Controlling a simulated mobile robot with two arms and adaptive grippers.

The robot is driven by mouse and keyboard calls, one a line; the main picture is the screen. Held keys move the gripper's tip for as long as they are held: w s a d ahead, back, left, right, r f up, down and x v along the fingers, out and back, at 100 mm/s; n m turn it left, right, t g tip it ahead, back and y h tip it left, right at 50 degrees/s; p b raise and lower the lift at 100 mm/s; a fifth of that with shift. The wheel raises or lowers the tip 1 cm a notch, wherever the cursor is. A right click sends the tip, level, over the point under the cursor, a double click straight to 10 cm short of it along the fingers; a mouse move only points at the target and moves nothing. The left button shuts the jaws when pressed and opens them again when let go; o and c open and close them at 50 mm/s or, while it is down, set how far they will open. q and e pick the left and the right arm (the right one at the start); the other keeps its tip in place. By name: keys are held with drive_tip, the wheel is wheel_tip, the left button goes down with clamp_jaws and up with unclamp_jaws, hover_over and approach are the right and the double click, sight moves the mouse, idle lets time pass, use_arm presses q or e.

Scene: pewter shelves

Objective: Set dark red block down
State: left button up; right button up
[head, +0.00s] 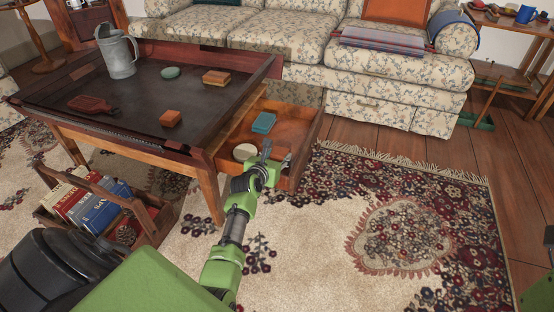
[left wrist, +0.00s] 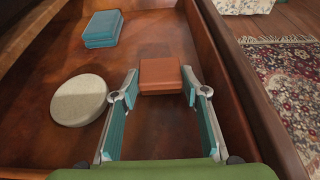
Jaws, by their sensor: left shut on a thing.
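My left gripper (head: 272,157) is inside the open wooden drawer (head: 292,122) of the coffee table. In the left wrist view the same gripper (left wrist: 160,83) is shut on the dark red block (left wrist: 160,76), which looks reddish brown and sits between its fingertips. The block is close above or on the drawer floor; I cannot tell which. In the head view the gripper mostly hides it. My right gripper is not in view.
A teal book-like block (left wrist: 103,29) and a round beige disc (left wrist: 80,100) lie in the drawer, left of the gripper. The drawer's right wall (left wrist: 245,85) is close to the right finger. A pitcher (head: 117,52) and small items stand on the table top (head: 140,90).

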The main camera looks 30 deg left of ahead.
use_arm(q)
drive_tip(key=o, duration=1.1)
drive_tip(key=shift+f, duration=0.1)
